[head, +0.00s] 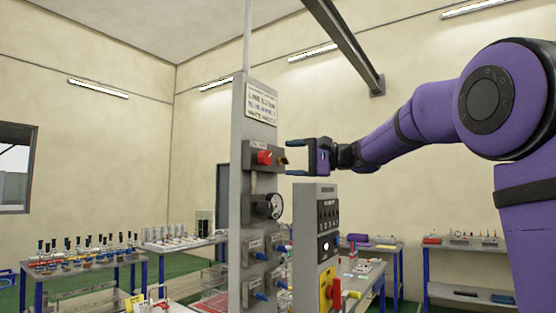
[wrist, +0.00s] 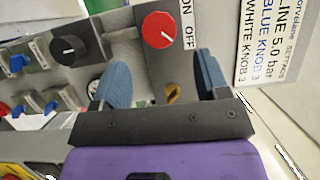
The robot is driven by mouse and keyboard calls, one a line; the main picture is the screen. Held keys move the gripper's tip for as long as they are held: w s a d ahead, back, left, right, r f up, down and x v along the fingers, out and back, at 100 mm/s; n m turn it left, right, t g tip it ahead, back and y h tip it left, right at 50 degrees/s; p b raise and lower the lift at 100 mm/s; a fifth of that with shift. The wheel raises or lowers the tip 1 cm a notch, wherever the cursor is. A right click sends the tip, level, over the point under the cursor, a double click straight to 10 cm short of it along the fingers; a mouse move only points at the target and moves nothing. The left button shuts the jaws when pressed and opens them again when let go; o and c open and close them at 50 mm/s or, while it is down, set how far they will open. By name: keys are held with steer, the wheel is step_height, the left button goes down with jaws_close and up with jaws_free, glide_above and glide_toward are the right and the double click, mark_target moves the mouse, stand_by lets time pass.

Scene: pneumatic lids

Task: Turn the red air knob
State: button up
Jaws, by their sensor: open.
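The red air knob (head: 264,157) is a round red knob on a grey box near the top of the grey panel post. In the wrist view the red knob (wrist: 158,30) shows a white pointer line and sits beside an ON/OFF label (wrist: 187,28). My gripper (head: 289,159) is open just to the right of the knob's box in the head view. In the wrist view its two grey-blue fingers (wrist: 160,75) are spread apart, with the knob beyond them and nothing gripped. A small brass-coloured part (wrist: 172,92) shows between the fingers.
A settings sign (head: 262,104) is above the knob box. A pressure gauge (head: 270,206) and several blue knobs (head: 259,256) are below it. A black knob (wrist: 68,48) is near the left finger. A grey control box (head: 316,235) stands close below my gripper.

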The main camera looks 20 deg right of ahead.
steer(key=shift+v, duration=2.6)
steer(key=s+a+f+n+g+h, duration=0.1)
steer(key=s+a+f+g+h, duration=0.2)
steer(key=s+f, duration=0.45)
steer(key=s+a+f+n+g+h, duration=0.1)
steer(key=s+a+f+h, duration=0.35)
steer(key=s+f, duration=0.3)
steer(key=s+d+f+n+h, duration=0.2)
steer(key=s+f+h, duration=0.2)
steer(key=s+f, duration=0.3)
steer(key=s+d+f+n+h, duration=0.2)
steer(key=s+f+h, duration=0.1)
steer(key=s+f, duration=0.5)
steer(key=shift+s+h, duration=0.35)
steer(key=shift+s, duration=0.85)
steer(key=shift+w, duration=0.1)
